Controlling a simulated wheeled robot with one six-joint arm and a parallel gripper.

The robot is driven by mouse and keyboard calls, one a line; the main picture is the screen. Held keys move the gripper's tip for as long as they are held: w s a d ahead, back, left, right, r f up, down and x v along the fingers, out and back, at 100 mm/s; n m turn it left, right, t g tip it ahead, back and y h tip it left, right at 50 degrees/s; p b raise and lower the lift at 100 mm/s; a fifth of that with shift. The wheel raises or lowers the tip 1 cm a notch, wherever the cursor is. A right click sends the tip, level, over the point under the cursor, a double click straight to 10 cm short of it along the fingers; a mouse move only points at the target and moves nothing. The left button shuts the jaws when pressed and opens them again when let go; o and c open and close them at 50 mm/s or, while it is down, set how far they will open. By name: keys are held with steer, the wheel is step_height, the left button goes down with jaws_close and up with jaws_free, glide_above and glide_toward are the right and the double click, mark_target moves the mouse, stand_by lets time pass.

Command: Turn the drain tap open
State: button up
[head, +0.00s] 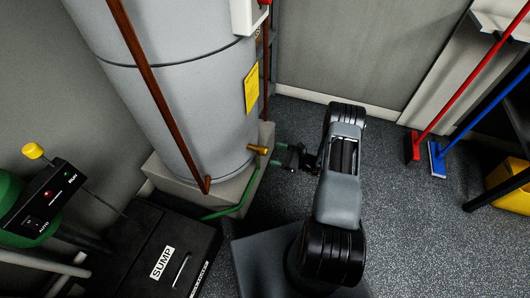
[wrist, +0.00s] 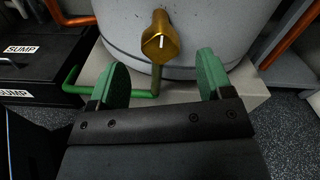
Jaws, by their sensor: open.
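The brass drain tap (wrist: 160,36) sticks out low on the grey tank (wrist: 215,25). It carries a short white mark, close to upright and slightly tilted in the wrist view. In the head view the tap (head: 257,149) shows at the tank's lower right. My gripper (wrist: 161,78) is open and empty, its two green fingers spread wide. The tap lies beyond the fingertips, roughly centred between them, with no visible contact. In the head view my gripper (head: 284,156) is just right of the tap, partly hidden by my arm.
The tank stands on a pale plinth (head: 252,182). A green pipe (head: 236,207) runs below the tap. A black sump box (head: 150,245) is at the lower left, a copper pipe (head: 150,85) crosses the tank front, and a red broom (head: 440,110) leans right. Open floor lies right of my arm.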

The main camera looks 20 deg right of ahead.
mark_target(267, 151)
steer(key=shift+b+x, duration=0.45)
steer(key=shift+x, duration=2.45)
steer(key=c, duration=0.9)
